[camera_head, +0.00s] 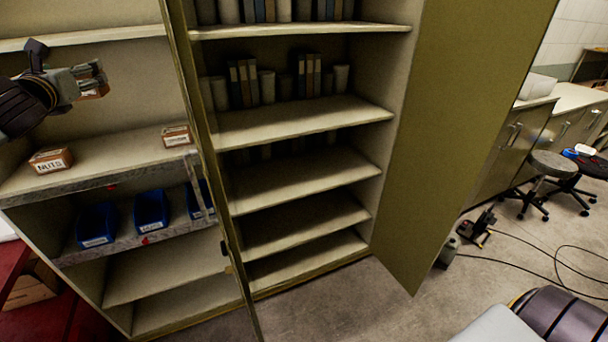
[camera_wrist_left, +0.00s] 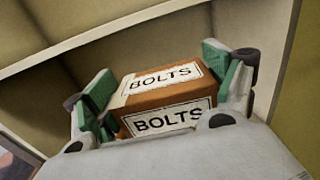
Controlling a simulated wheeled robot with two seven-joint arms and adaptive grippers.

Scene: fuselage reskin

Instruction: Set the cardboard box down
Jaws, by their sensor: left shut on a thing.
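My left gripper (camera_head: 92,80) is shut on a small brown cardboard box (camera_wrist_left: 160,99) with white labels reading BOLTS. In the head view only a bit of this box (camera_head: 96,93) shows between the fingers. In the left wrist view the green finger pads sit on either side of it. The gripper holds the box in the air in front of the left cabinet bay, above the middle shelf (camera_head: 112,155). A box labelled NUTS (camera_head: 50,160) stands on that shelf at the left, and another labelled box (camera_head: 177,136) stands at its right end. My right gripper is out of view.
Blue bins (camera_head: 151,209) stand on the shelf below. An open cabinet door (camera_head: 450,130) stands to the right, and another door edge separates the bays. Shelf space between the two standing boxes is clear. Stools (camera_head: 553,165) and cables are at the far right.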

